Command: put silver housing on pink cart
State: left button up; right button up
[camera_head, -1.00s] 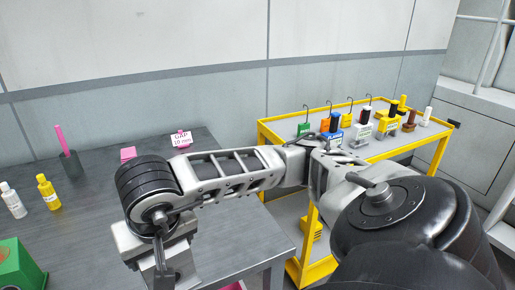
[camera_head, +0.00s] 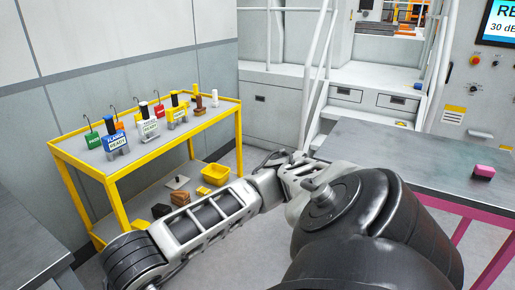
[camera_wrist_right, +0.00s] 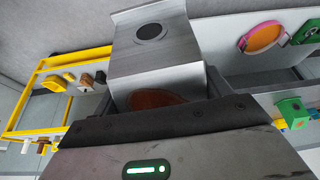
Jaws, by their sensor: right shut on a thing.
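The silver housing (camera_wrist_right: 153,62) fills the middle of the right wrist view. It is a grey metal block with a dark round spot on its upper face and a brownish round area low on its near face. My right gripper (camera_wrist_right: 158,112) is shut on it; its fingertips are mostly hidden. The pink cart (camera_head: 400,150) stands at the right of the head view, with a grey top and pink legs. My right arm crosses the head view, and its gripper is below that picture. My left gripper is not in view.
A yellow cart (camera_head: 78,150) with labelled blocks and hooks stands at the left. A small pink block (camera_head: 483,171) sits on the right part of the pink cart's top; the rest of the visible top is clear. A dark table (camera_head: 30,235) edges in at lower left.

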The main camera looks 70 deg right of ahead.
aim_at(404, 156)
jog(key=z, duration=0.3)
jog(key=k, duration=0.55)
jog(key=z, duration=1.85)
jog(key=i, duration=1.65)
jog(key=z, duration=0.25)
